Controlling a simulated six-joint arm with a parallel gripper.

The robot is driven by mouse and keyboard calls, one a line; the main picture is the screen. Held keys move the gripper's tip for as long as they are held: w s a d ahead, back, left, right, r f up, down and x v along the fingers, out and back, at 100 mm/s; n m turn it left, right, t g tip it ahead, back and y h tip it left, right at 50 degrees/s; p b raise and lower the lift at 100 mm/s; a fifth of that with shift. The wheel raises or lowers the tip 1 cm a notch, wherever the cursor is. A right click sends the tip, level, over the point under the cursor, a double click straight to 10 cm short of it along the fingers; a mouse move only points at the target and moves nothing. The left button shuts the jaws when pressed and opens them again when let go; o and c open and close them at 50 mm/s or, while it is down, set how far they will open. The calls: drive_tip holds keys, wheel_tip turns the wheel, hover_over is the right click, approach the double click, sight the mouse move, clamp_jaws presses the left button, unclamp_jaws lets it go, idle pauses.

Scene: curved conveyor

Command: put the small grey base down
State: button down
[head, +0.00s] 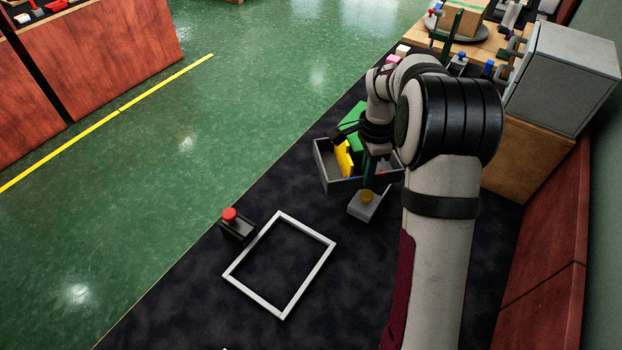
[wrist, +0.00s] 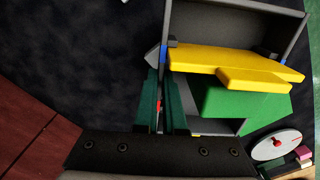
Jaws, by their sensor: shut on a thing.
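My gripper's dark green fingers point down at the knob. They look close together, shut on the base. The wrist view shows the fingertips (wrist: 163,78) and a grey corner of the base (wrist: 152,57) just past them. The fingers hide most of it there. I cannot tell whether the base touches the dark mat.
The grey bin (head: 324,170) holds yellow (head: 343,158) and green pieces. A white square outline (head: 252,289) on the dark mat is empty. A red button (head: 229,214) on a dark box stands left of it. A grey cabinet (head: 563,80) stands at the back right.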

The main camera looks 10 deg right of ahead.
drive_tip(key=shift+w+a+f, duration=0.15)
drive_tip(key=shift+w+f, duration=0.05)
drive_tip(key=shift+w, duration=0.1)
drive_tip(key=w+a+f, duration=0.2)
drive_tip(key=a, duration=0.1)
drive_tip(key=w+a+f, duration=0.2)
drive_tip(key=a, duration=0.1)
drive_tip(key=w+a+f, duration=0.2)
drive_tip(key=a, duration=0.1)
drive_tip(key=shift+f, duration=0.2)
wheel_tip(320, 180, down, 4)
drive_tip(key=shift+a+r, duration=0.1)
drive_tip(key=shift+a, duration=0.05)
drive_tip(key=shift+w+f, duration=0.1)
drive_tip(key=shift+f, duration=0.1)
drive_tip(key=shift+f, duration=0.1)
drive_tip(key=c, duration=1)
unclamp_jaws()
